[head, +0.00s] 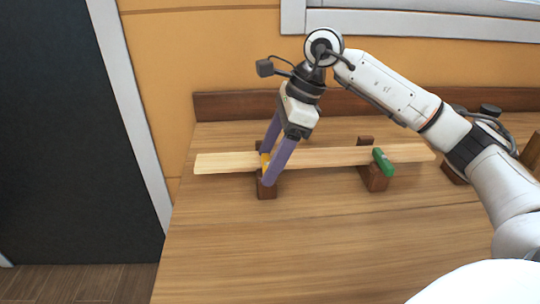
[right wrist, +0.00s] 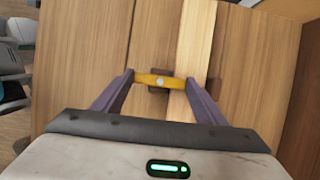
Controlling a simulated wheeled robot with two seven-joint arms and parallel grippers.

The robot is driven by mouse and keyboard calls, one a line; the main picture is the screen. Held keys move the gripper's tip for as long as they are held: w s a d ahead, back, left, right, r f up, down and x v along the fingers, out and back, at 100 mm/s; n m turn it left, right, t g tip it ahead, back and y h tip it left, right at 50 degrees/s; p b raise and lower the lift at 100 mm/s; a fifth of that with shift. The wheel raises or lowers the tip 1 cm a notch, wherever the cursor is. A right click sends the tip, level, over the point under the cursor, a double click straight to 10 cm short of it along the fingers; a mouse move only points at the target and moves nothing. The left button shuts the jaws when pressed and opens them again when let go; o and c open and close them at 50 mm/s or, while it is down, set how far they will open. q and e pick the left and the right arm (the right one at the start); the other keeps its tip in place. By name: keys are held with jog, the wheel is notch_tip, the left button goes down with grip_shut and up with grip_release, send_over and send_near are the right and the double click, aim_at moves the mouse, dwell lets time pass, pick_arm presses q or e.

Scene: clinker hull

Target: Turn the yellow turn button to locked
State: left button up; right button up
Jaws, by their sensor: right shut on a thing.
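The yellow turn button (head: 264,163) is on the left dark block (head: 266,190), at the near edge of a pale plank (head: 330,157). In the right wrist view the yellow button (right wrist: 147,80) lies crosswise to the plank (right wrist: 198,40), with a pale pivot at its middle. My right gripper (head: 266,167) is shut on the button, one purple finger at each end. In the head view the fingers hide much of the button. My left gripper is not in view.
A green turn button (head: 383,162) sits on the right dark block (head: 374,179) and reaches over the plank's near edge. A dark backboard (head: 225,106) runs along the back of the wooden bench (head: 300,240). The bench front is clear.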

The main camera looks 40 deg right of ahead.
jog(key=shift+r, duration=0.1)
jog(key=o, duration=1.1)
jog(key=shift+c, duration=0.2)
jog(key=v, duration=1)
jog(key=shift+r, duration=0.15)
